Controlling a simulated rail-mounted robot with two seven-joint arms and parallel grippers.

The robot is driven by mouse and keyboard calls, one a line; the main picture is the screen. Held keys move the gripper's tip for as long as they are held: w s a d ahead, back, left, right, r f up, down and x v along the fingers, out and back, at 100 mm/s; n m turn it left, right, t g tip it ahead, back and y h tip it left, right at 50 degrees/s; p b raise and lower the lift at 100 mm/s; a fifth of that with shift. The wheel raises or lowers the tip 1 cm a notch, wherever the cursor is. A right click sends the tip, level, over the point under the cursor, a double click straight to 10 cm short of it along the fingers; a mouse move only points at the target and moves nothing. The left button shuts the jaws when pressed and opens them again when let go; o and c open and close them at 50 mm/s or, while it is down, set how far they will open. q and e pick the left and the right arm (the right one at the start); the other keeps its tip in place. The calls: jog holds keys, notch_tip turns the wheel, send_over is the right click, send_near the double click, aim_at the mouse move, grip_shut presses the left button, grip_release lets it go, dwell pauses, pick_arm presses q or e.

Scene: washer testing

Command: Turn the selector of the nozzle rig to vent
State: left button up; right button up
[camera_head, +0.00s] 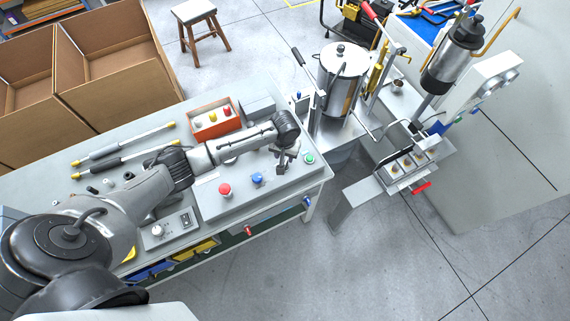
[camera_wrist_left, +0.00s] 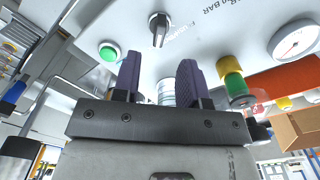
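The nozzle rig appears to be the grey sloped box (camera_head: 238,203) on the bench, with a red button (camera_head: 224,189), a blue knob (camera_head: 257,179) and a green button (camera_head: 309,158). In the left wrist view a black selector (camera_wrist_left: 158,28) with a pale pointer line stands on the pale panel, beside the green button (camera_wrist_left: 108,52). Its label is too blurred to read. My left gripper (camera_head: 284,168) is over the panel's right part. In the wrist view its purple fingers (camera_wrist_left: 160,62) are apart and empty, just short of the selector. I cannot make out the selector in the head view.
The wrist view shows a round gauge (camera_wrist_left: 296,40) and a yellow-green fitting (camera_wrist_left: 234,84) right of the selector. A steel pot (camera_head: 342,75) stands right of the bench; open floor lies in front.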

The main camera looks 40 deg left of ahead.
aim_at(285, 164)
pick_arm(q)
notch_tip(285, 164, down, 8)
jog(key=shift+r+b, duration=0.1)
jog(key=shift+b, duration=0.35)
jog(key=shift+c, duration=0.3)
grip_shut()
